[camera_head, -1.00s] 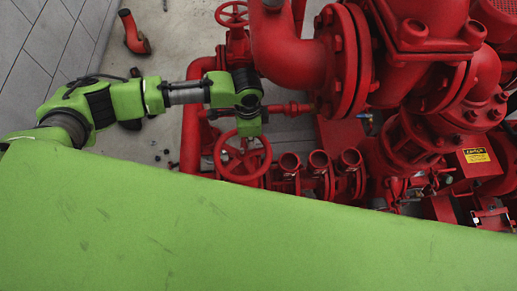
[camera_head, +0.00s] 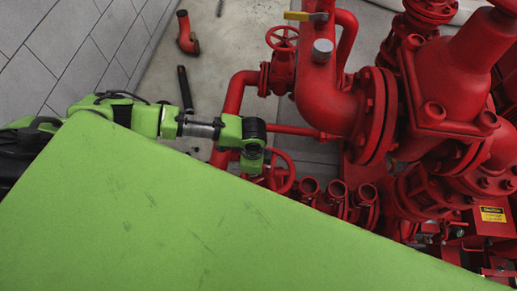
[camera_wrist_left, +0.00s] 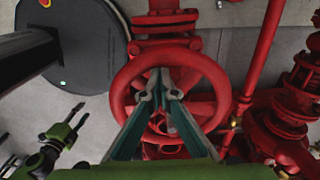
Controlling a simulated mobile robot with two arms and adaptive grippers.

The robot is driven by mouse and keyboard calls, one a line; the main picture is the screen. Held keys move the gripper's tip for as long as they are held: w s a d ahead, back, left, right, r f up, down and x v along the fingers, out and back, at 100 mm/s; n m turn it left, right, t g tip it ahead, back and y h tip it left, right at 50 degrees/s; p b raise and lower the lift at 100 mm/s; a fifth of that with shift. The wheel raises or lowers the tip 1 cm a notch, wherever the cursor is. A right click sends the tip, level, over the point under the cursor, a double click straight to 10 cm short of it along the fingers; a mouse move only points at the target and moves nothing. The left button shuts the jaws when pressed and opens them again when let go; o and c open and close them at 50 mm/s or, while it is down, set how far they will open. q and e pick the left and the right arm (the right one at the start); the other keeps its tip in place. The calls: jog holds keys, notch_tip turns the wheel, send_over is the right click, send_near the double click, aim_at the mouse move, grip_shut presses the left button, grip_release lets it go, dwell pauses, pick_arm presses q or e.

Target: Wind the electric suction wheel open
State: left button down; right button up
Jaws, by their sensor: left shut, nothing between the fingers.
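A red handwheel (camera_head: 284,171) stands beside my left gripper in the head view, partly hidden by my arm and green body. In the left wrist view the wheel (camera_wrist_left: 122,92) fills the middle, with its spokes and hub behind the fingers. My left gripper (camera_wrist_left: 160,78) is shut and empty, its fingertips over the upper middle of the wheel. I cannot tell whether they touch it. My left wrist also shows in the head view (camera_head: 252,158). My right gripper (camera_wrist_left: 80,122) shows at the lower left of the left wrist view, its fingers apart and empty.
A second red handwheel (camera_head: 282,38) sits on a valve farther back. Red pipes (camera_head: 235,95) and large flanges (camera_head: 375,115) crowd the right side. Open red pipe stubs (camera_head: 336,189) stand right of the near wheel.

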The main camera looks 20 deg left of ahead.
aim_at(283, 173)
pick_arm(q)
jog(key=d, duration=0.1)
jog(key=s+d+p, duration=0.1)
jog(key=d, duration=0.1)
jog(key=s+d+p, duration=0.1)
jog(key=shift+s+d+r, duration=0.1)
jog(key=shift+s+d, duration=0.15)
jog(key=shift+d, duration=0.15)
jog(key=w+d, duration=0.1)
jog(key=d, duration=0.1)
jog(key=w+d, duration=0.1)
jog(key=d, duration=0.1)
jog(key=shift+w, duration=0.4)
jog(key=w+b, duration=0.1)
jog(key=w, duration=0.2)
jog(key=shift+w, duration=0.35)
jog(key=w+a, duration=0.3)
jog(key=shift+w+a, duration=0.15)
jog(key=shift+a, duration=0.1)
jog(key=shift+s+d, duration=0.1)
jog(key=shift+s, duration=0.1)
jog(key=shift+s+d+p, duration=0.1)
jog(key=shift+d+p, duration=0.2)
jog(key=shift+d, duration=0.1)
notch_tip(283, 173, up, 8)
jog(key=p, duration=0.8)
